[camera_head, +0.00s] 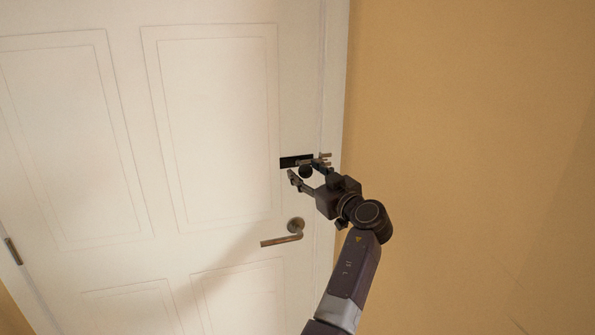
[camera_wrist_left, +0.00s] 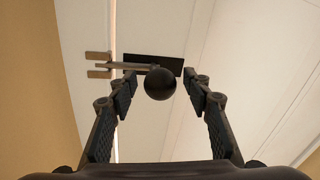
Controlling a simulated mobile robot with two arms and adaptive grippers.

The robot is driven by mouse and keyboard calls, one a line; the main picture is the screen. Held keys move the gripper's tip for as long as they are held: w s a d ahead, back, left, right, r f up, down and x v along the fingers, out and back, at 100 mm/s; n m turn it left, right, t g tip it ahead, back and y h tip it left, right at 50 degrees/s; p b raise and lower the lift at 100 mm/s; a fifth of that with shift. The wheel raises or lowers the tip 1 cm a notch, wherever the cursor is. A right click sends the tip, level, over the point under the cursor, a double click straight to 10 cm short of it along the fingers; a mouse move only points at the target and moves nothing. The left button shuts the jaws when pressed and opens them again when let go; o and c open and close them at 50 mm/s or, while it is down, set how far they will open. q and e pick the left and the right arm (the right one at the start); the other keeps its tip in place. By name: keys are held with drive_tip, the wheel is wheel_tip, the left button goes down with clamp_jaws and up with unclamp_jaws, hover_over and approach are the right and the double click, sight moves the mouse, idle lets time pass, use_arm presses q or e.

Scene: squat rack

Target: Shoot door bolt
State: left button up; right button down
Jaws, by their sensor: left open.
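The door bolt has a black plate (camera_head: 289,162) on the white door, near its right edge; the plate also shows in the wrist view (camera_wrist_left: 172,64). Its round black knob (camera_head: 306,172) shows in the wrist view too (camera_wrist_left: 160,84). A thin rod (camera_wrist_left: 125,66) runs toward a two-pronged catch (camera_wrist_left: 98,73) on the frame side; whether it sits inside the catch I cannot tell. My left gripper (camera_head: 307,175) is open at the bolt. In the wrist view the knob appears between its spread fingers (camera_wrist_left: 161,88), with gaps on both sides.
The white panelled door (camera_head: 210,130) appears shut in its frame (camera_head: 334,70). A lever handle (camera_head: 284,236) sticks out below the bolt, left of my arm. A bare tan wall (camera_head: 470,130) fills the right side, with free room before it.

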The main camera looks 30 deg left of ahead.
use_arm(q)
drive_tip(key=shift+b+v, duration=0.95)
drive_tip(key=shift+v, duration=1.2)
drive_tip(key=shift+b+v, duration=0.55)
drive_tip(key=shift+v, duration=0.6)
drive_tip(key=shift+d+f, duration=0.1)
drive_tip(key=shift+d, duration=0.05)
